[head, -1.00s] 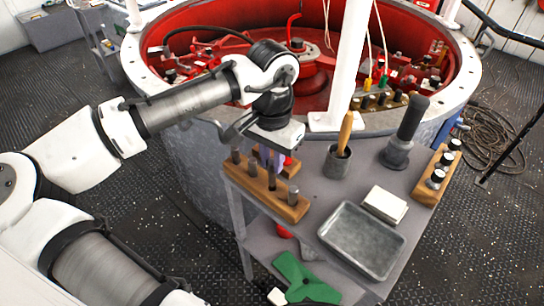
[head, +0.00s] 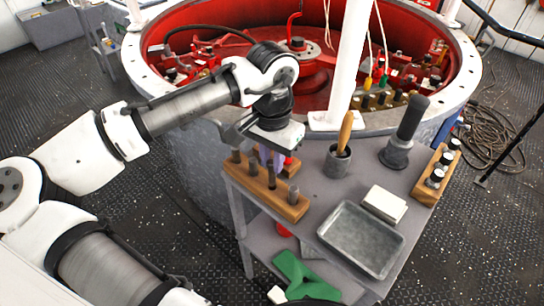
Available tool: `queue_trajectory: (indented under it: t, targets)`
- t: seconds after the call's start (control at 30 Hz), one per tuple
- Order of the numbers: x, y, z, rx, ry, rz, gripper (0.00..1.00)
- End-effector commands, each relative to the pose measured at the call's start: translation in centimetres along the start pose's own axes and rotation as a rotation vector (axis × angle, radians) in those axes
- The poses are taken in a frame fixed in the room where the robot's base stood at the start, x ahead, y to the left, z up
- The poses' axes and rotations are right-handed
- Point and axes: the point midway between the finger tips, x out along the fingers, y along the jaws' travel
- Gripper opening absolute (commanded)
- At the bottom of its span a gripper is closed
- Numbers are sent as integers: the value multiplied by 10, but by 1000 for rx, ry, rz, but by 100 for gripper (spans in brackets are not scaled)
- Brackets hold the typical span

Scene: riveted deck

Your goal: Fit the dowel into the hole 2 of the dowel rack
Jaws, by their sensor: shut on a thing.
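The dowel rack (head: 286,210) is a long wooden block on the left front edge of the grey cart top. Several short dark and grey pegs stand in a row along it. My gripper (head: 270,158) points down over the rack, its purple fingers partly hidden by the wrist and pegs. It is shut on a slim dark dowel (head: 271,179), which appears upright just below the fingers, at the rack's middle. I cannot tell how deep its lower end sits or exactly which hole it is at.
Behind the rack is a small wooden block with a red part (head: 291,166). To the right are a grey cup with a wooden handle (head: 337,163), a dark cylinder tool (head: 398,150), a metal tray (head: 361,238), a white block (head: 385,204) and another wooden rack (head: 436,178).

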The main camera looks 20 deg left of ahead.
Motion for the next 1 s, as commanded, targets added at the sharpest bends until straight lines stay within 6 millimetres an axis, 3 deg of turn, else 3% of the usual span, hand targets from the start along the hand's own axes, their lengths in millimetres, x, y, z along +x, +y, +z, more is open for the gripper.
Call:
queue_trajectory:
  t: [1.0]
  targets:
    - [20,0,0,1,0,1,0]
